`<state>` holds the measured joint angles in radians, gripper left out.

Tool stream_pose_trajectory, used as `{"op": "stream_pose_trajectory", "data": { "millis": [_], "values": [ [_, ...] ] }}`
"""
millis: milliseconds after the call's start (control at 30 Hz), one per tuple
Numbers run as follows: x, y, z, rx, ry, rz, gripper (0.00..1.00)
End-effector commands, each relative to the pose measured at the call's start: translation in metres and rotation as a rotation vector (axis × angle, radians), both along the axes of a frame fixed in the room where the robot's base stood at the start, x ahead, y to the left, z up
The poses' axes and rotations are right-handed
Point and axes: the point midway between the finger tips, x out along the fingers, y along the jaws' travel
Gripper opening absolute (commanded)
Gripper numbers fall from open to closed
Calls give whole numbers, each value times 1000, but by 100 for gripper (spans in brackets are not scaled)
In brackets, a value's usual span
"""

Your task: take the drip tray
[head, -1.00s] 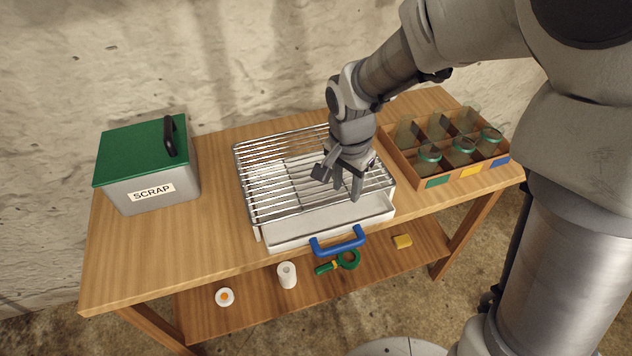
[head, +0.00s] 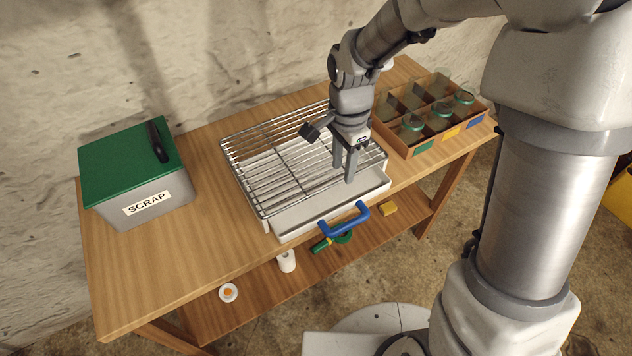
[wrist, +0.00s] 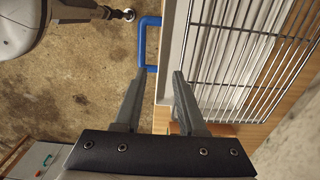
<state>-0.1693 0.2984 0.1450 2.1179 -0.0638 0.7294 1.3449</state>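The drip tray (head: 300,214) is a pale shallow tray with a blue handle (head: 345,221) at its front. It sits under a wire rack (head: 275,170) on the wooden table and sticks out a little past the rack's front. In the wrist view the blue handle (wrist: 149,42) lies beyond my fingertips, and the tray (wrist: 184,60) is to its right. My gripper (head: 344,176) points down above the right front part of the tray and rack. It also shows in the wrist view (wrist: 158,75), with its fingers apart and nothing between them.
A grey scrap bin (head: 150,205) with a green lid stands at the left. A wooden crate (head: 400,140) of jars stands at the right. Bare tabletop lies left of the rack.

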Motion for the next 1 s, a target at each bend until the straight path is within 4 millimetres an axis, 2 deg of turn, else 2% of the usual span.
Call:
{"op": "stream_pose_trajectory", "data": {
  "millis": [33, 200, 400, 667, 1000],
  "values": [
    [-2, 0, -14, -1, 7, 0, 40],
    [-1, 0, -52, -1, 7, 1, 40],
    [-1, 0, -88, -1, 4, 0, 40],
    [0, -1, -104, 0, 1, 0, 40],
    [3, -3, -146, -1, 3, 2, 40]
  ]
}}
